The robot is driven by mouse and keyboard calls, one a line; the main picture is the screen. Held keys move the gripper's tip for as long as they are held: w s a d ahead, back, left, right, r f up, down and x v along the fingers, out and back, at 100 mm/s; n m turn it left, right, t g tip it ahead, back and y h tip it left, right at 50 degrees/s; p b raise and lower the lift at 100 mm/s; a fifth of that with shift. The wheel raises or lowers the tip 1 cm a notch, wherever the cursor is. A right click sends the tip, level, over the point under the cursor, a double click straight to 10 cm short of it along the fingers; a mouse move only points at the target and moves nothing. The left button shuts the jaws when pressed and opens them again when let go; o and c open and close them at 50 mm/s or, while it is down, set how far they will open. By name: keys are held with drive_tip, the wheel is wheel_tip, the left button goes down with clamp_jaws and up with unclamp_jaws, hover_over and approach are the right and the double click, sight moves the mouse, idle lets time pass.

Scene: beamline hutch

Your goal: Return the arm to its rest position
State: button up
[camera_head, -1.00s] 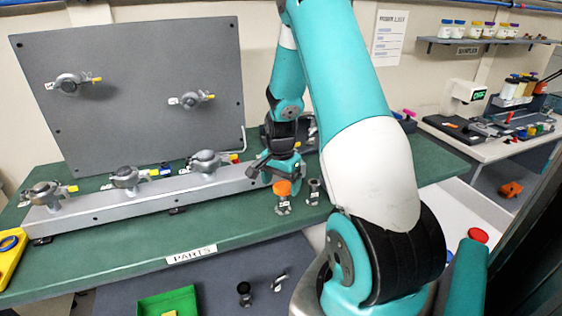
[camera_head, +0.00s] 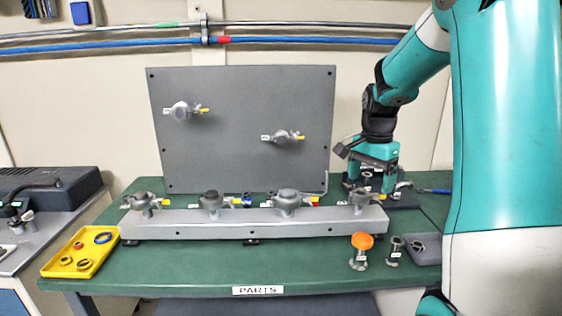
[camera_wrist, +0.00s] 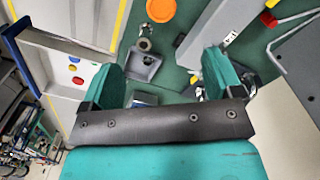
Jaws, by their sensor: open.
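My arm (camera_head: 505,150) comes in from the upper right in the head view. My gripper (camera_head: 372,178) points down over the right end of the green bench, near the end of the grey rail. In the wrist view its two teal fingers (camera_wrist: 163,75) stand wide apart. I see nothing held between them. The fingertips' height above the bench and the small fittings behind them (camera_head: 402,186) cannot be told.
The rail (camera_head: 225,228) carries several valve-like parts. A grey panel (camera_head: 235,95) stands behind it. An orange-capped part (camera_head: 361,241), a dark part (camera_head: 395,250) and a grey tray (camera_head: 428,248) are at the front right. A yellow tray (camera_head: 60,243) is at left.

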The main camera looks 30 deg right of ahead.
drive_tip(key=w+a+r+n, duration=0.1)
drive_tip(key=a+r+n, duration=0.1)
drive_tip(key=a+n, duration=0.8)
drive_tip(key=s+a+n+y, duration=0.2)
drive_tip(key=s+a+n, duration=0.5)
drive_tip(key=a, duration=0.6)
drive_tip(key=s+a+n+y, duration=0.2)
drive_tip(key=s+a+n, duration=0.5)
drive_tip(key=a, duration=0.7)
drive_tip(key=shift+s+a+r, duration=0.2)
drive_tip(key=shift+s+r, duration=0.1)
drive_tip(key=shift+s, duration=0.8)
